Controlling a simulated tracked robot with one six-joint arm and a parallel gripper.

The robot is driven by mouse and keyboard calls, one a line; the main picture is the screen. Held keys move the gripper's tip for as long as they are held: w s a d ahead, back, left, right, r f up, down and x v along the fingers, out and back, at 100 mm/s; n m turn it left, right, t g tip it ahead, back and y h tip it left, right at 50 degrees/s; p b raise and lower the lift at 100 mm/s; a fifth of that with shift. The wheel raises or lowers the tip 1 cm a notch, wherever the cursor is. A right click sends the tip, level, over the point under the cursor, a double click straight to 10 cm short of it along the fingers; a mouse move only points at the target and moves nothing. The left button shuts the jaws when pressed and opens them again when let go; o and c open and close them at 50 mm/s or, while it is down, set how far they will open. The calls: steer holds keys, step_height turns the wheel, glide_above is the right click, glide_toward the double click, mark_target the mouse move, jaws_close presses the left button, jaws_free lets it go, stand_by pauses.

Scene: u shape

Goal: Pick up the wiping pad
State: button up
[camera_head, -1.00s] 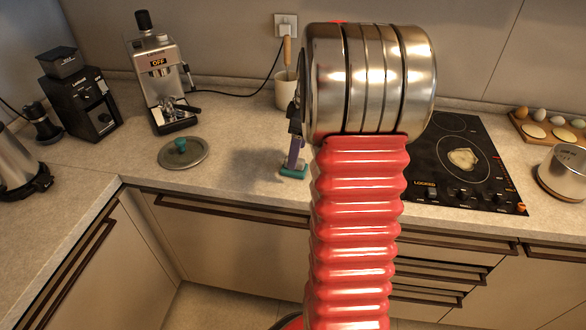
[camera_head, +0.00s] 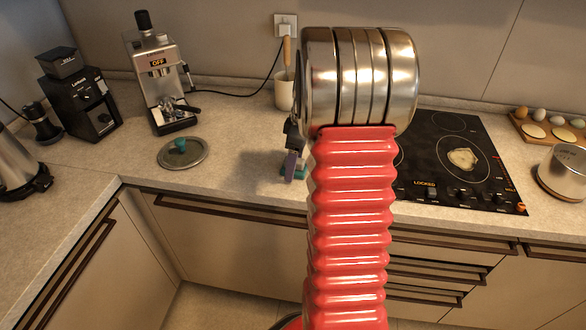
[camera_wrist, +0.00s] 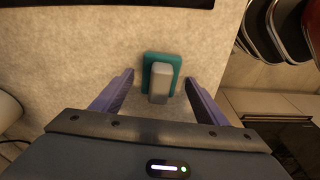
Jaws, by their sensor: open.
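The wiping pad (camera_wrist: 161,60) has a teal base and a grey block-shaped handle. In the wrist view it lies on the counter between the two purple fingers of my gripper (camera_wrist: 160,92), which is open. There is a gap between each finger and the pad. In the head view the pad (camera_head: 300,173) is a small teal patch near the counter's front edge, partly hidden by my gripper (camera_head: 291,168) and my arm. I cannot tell from these views how far the fingertips are above the counter.
A round lid with a teal knob (camera_head: 183,153) lies on the counter to the left. The espresso machine (camera_head: 160,85) and grinder (camera_head: 82,100) stand behind it. The cooktop (camera_head: 455,165) is right of my arm. A white utensil crock (camera_head: 285,92) stands behind.

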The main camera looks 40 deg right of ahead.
steer(key=shift+c, duration=0.2)
steer(key=c, duration=1.1)
steer(key=shift+r, duration=0.15)
step_height(320, 180, up, 10)
steer(key=shift+f, duration=0.15)
